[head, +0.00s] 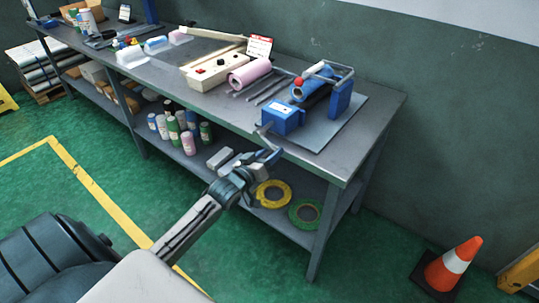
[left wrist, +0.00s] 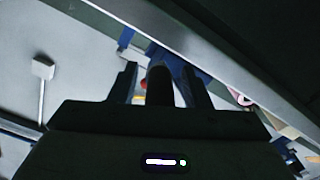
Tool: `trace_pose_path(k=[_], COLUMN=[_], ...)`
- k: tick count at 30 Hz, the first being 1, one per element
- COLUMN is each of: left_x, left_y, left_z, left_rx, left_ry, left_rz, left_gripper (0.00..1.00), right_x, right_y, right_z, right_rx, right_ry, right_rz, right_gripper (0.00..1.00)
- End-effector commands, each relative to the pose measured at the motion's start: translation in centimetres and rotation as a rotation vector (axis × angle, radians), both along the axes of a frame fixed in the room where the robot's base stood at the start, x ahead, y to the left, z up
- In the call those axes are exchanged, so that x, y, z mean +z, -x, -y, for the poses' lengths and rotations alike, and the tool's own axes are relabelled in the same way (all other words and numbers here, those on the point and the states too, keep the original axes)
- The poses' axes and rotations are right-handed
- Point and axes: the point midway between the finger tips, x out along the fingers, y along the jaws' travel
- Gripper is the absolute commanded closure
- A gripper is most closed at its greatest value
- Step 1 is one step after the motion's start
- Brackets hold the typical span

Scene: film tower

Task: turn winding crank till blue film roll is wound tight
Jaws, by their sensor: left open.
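The blue winding machine (head: 283,119) stands on a grey mat at the bench's right end. Its dark blue film roll (head: 316,91) lies between the blue uprights, under a metal frame; I cannot tell how tight it is. My left gripper (head: 270,145) is at the bench's front edge, just in front of the machine's blue box. In the left wrist view the gripper (left wrist: 160,78) is open, with a dark cylinder (left wrist: 160,86) between its fingers. This may be the crank's grip; I cannot tell whether the fingers touch it. My right gripper is out of view.
A pink roll (head: 250,74) and several dark rods lie left of the machine. A cream box (head: 213,73) stands further left. The lower shelf holds bottles, a yellow ring (head: 262,193) and a green ring (head: 293,214). An orange cone (head: 454,265) stands at the right.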

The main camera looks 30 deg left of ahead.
Motion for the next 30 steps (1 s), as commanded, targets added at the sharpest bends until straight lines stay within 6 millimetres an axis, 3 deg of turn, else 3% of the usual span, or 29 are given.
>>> trace_pose_path(k=[5, 9, 12, 22, 30], left_x=[0.0, 0.0, 0.1, -0.1, -1.0], left_y=[0.0, 0.0, 0.0, 0.0, -0.1], left_z=[0.0, 0.0, 0.0, -0.1, -0.7], left_rx=[0.0, 0.0, 0.0, -0.001, -0.002], left_ry=[0.0, 0.0, 0.0, -0.038, -0.196], left_rz=[0.0, 0.0, 0.001, 0.008, 0.022], left_gripper=[0.59, 0.86, 1.0, 1.0, 1.0], right_x=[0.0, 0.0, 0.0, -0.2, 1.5], right_y=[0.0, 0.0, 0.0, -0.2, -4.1], right_z=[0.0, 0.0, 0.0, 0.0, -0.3], right_rx=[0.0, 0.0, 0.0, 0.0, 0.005], right_ry=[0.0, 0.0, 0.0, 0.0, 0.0], right_rz=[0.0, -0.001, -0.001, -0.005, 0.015], right_gripper=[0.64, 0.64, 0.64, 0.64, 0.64])
